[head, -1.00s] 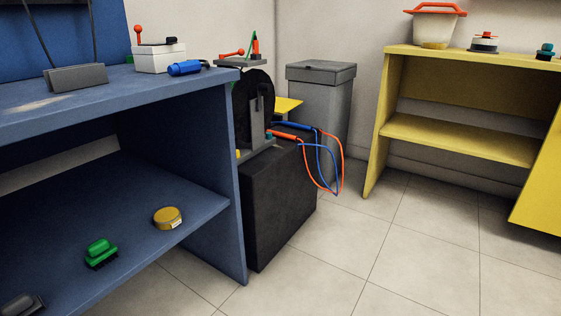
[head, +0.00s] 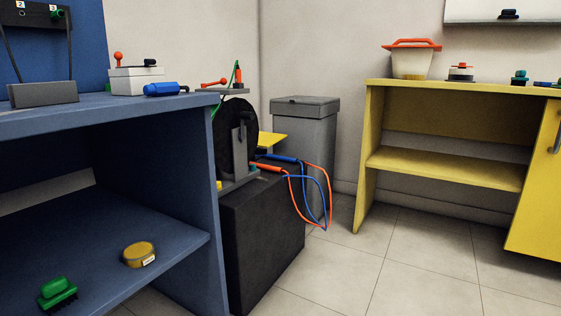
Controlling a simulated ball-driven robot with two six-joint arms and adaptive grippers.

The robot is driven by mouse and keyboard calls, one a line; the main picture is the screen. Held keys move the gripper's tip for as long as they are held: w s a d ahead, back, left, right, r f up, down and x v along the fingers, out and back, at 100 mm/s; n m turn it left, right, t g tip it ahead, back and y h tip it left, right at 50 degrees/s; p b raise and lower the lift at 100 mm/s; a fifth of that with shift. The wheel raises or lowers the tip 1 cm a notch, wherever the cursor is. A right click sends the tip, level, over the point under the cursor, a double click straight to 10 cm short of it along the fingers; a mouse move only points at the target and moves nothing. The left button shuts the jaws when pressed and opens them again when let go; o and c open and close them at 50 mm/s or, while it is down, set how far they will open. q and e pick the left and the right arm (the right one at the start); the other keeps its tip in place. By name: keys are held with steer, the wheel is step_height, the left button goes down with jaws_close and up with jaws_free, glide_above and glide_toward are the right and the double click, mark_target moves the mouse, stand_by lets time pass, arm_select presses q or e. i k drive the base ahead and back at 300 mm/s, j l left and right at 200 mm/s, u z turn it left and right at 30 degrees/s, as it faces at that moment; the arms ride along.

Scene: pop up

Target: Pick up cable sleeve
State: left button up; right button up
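I cannot tell for certain which thing is the cable sleeve. A blue cylinder (head: 162,89) lies on its side on top of the blue workbench (head: 130,117), near its right end. Orange and blue cables with thicker handle-like ends, one orange end (head: 265,167) and one blue end (head: 281,158), hang in loops beside a black block (head: 262,235). Neither of my grippers is in view.
A white box (head: 135,81) with a red-knobbed lever stands behind the blue cylinder. A green brush (head: 57,293) and a round yellow tin (head: 139,255) rest on the lower shelf. A grey bin (head: 304,125) and a yellow shelf unit (head: 450,168) stand beyond. Floor between is clear.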

mark_target(282, 158)
steer(key=i+l+u, duration=0.4)
steer(key=i+l, duration=0.2)
steer(key=i+l+u, duration=0.4)
steer(key=i+l, duration=0.15)
steer(key=l, duration=0.25)
steer(key=i+l+u, duration=0.2)
steer(key=l, duration=0.25)
